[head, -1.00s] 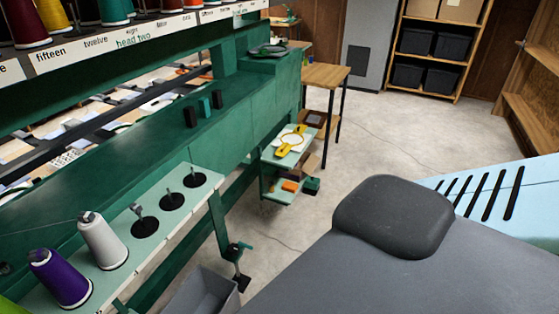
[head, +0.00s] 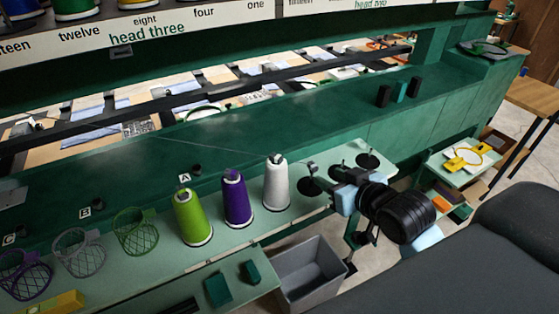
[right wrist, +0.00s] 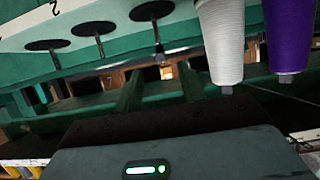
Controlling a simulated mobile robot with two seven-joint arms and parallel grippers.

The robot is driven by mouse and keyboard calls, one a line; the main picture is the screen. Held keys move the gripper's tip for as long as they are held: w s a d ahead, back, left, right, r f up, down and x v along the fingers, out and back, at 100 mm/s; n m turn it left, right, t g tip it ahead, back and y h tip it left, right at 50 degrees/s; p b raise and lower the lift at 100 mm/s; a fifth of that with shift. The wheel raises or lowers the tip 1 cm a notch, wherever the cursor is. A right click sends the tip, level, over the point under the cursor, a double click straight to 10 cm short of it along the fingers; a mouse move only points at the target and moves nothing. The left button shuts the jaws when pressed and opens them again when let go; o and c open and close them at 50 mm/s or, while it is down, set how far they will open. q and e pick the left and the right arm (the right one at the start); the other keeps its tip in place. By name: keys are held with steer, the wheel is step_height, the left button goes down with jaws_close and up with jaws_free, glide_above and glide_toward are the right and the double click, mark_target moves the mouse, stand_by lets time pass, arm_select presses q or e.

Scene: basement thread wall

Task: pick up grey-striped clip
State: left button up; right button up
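I cannot make out a grey-striped clip in either view. My right gripper (head: 340,195) is at the front edge of the green shelf in the head view, beside the spindle discs and right of the white cone. In the right wrist view its dark housing with a lit green bar fills the bottom. Its fingers are not clear enough to tell whether they are open or shut. My left gripper is out of view.
On the green shelf (head: 160,262) stand a lime cone (head: 190,216), a purple cone (head: 237,198), a white cone (head: 276,184) and several wire baskets. The white cone (right wrist: 222,42) also shows in the wrist view. A grey bin (head: 309,272) is below.

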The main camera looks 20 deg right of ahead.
mark_target(316, 168)
steer(key=shift+r+x, duration=0.15)
steer(key=shift+x, duration=1.75)
steer(key=shift+r+x, duration=0.1)
steer(key=shift+x, duration=1.8)
steer(key=shift+w, duration=0.1)
jaws_close()
